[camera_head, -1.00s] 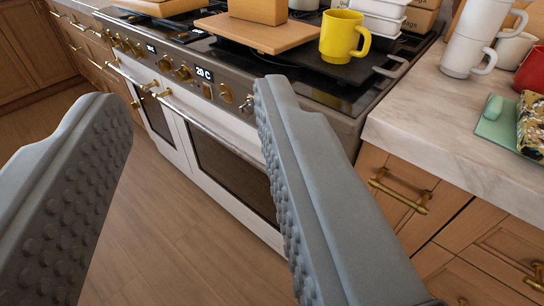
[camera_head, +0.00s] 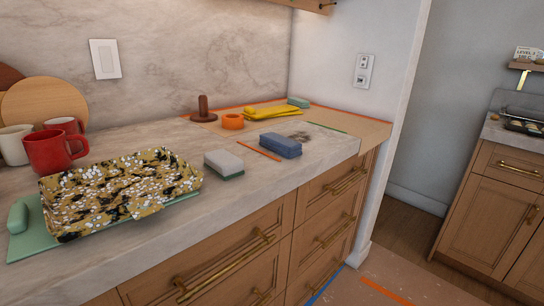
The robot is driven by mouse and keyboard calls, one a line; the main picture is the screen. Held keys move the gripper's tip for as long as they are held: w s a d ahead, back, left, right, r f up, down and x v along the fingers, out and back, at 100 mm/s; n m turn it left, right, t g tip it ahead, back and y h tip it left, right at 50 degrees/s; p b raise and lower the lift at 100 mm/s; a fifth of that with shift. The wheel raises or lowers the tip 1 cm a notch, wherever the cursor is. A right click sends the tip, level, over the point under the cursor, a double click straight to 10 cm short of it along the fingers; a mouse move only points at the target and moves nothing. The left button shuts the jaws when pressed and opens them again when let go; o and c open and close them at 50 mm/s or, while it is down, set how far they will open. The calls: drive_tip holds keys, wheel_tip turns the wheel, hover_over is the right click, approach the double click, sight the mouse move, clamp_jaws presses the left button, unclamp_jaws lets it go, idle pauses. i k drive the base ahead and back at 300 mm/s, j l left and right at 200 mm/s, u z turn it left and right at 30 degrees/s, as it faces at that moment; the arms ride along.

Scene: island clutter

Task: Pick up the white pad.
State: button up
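The white pad (camera_head: 224,163) looks like a small whitish block with a dark green underside. It lies on the marble counter (camera_head: 290,185), near its front edge and above the drawers. It stands apart from the speckled tray on its left and the blue block on its right. Nothing covers it. My gripper does not show in this view, so its distance to the pad cannot be seen.
A speckled tray (camera_head: 120,190) lies on a green mat (camera_head: 25,243) at left, with red mugs (camera_head: 50,150) behind. Right of the pad are a blue block (camera_head: 280,145), an orange tape roll (camera_head: 233,121) and a yellow cloth (camera_head: 272,112). Counter in front of the pad is clear.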

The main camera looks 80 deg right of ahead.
sight(223, 164)
drive_tip(key=z, duration=1.65)
